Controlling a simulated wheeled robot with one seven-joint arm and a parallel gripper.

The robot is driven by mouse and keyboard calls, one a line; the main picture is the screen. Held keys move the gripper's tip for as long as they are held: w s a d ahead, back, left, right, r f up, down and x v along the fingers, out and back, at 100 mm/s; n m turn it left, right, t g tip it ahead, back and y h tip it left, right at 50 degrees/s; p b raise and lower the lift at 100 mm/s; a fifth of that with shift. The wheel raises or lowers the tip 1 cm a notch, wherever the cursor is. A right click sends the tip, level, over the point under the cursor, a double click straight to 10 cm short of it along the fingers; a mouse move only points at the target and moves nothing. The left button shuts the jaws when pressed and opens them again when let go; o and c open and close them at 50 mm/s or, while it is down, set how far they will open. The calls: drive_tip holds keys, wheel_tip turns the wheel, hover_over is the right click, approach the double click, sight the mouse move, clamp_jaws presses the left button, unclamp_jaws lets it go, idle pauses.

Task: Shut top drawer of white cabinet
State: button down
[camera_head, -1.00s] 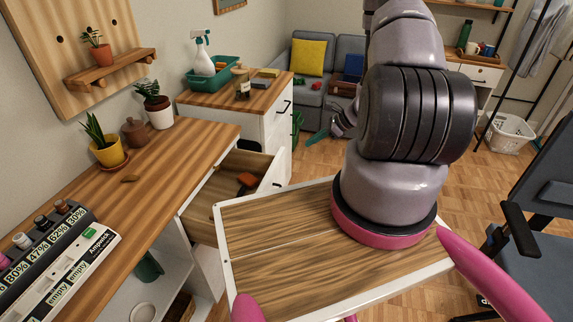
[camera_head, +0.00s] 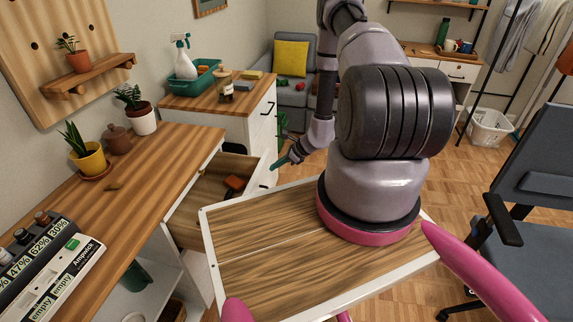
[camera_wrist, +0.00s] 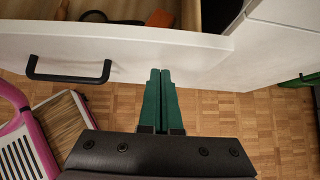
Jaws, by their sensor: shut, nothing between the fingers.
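The white cabinet's top drawer (camera_head: 210,197) stands pulled out beneath the wooden desktop, with its wooden inside showing. An orange-brown item (camera_head: 235,183) lies in it. In the wrist view the white drawer front (camera_wrist: 130,45) spans the top, with a black bar handle (camera_wrist: 68,72) at left. My gripper (camera_wrist: 160,74) is shut and empty, its green fingers pointing at the outer face of the front, right of the handle. Its tips overlap the front in view; whether they touch I cannot tell. In the head view my gripper (camera_head: 279,164) shows beside the drawer's outer end.
A second white cabinet (camera_head: 262,125) with a wooden top stands just beyond the drawer. A potted plant (camera_head: 85,158) and a device rack (camera_head: 50,270) sit on the desktop (camera_head: 140,185). A dark office chair (camera_head: 535,215) stands at right. Wooden floor is open behind my arm.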

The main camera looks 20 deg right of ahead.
drive_tip(key=shift+w+a, duration=0.4)
drive_tip(key=shift+a, duration=0.15)
approach(222, 157)
drive_tip(key=s+a+f, duration=0.2)
drive_tip(key=a+f, duration=0.1)
drive_tip(key=a, duration=0.3)
drive_tip(key=shift+w+a, duration=0.1)
drive_tip(key=shift+w, duration=0.1)
drive_tip(key=shift+w+a+r, duration=0.1)
drive_tip(key=shift+a, duration=0.05)
